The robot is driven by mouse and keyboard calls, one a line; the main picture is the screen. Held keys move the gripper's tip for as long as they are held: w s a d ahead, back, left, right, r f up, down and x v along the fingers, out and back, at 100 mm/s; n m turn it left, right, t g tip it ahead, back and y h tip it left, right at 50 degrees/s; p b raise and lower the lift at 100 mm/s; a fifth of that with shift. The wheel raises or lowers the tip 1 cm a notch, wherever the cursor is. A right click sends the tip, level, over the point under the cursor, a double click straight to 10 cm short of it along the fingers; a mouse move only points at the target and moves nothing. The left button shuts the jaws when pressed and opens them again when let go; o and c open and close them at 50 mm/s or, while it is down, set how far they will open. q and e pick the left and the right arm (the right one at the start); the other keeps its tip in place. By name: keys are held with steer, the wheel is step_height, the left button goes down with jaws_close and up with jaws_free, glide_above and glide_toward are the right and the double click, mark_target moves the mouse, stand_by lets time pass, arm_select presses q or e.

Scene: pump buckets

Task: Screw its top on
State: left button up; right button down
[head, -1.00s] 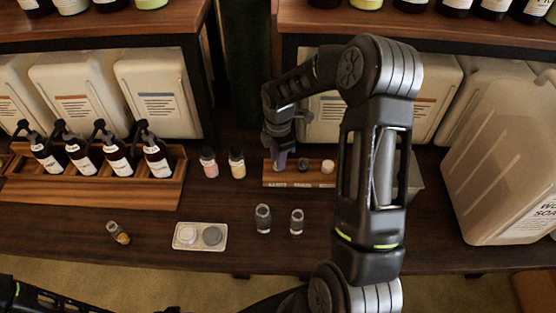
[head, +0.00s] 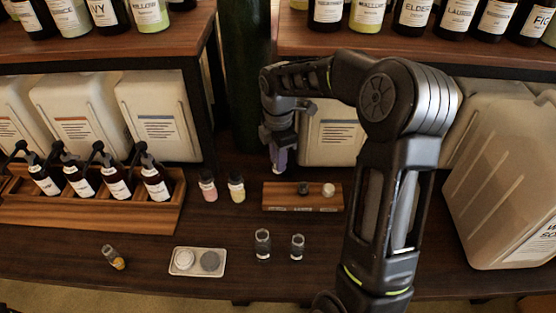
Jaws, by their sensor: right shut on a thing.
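My right gripper (head: 278,166) is shut on a small pale top, mostly hidden between the fingers, and holds it above the left end of a wooden rack (head: 272,199). A dark top (head: 303,188) and a white top (head: 328,189) sit on the rack; its left place looks empty. Two small clear glass vials, one (head: 263,246) and another (head: 297,249), stand open on the table in front of the rack. A small vial with amber contents (head: 114,258) is at the front left, seeming to lean or lie. My left gripper is out of view.
Two capped bottles, pink (head: 208,187) and yellow (head: 237,188), stand left of the rack. A white tray (head: 177,269) holds a white and a grey disc. A wooden crate (head: 90,214) holds several pump bottles. A big jug (head: 500,190) stands right.

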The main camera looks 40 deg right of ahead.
steer(key=shift+a, duration=0.1)
stand_by(0.3)
steer(key=w+a+m, duration=0.2)
steer(key=a+m, duration=0.6)
steer(key=w+a+r+m, duration=0.1)
steer(key=w+a+m, duration=0.1)
steer(key=a+m, duration=0.6)
steer(key=shift+a, duration=0.55)
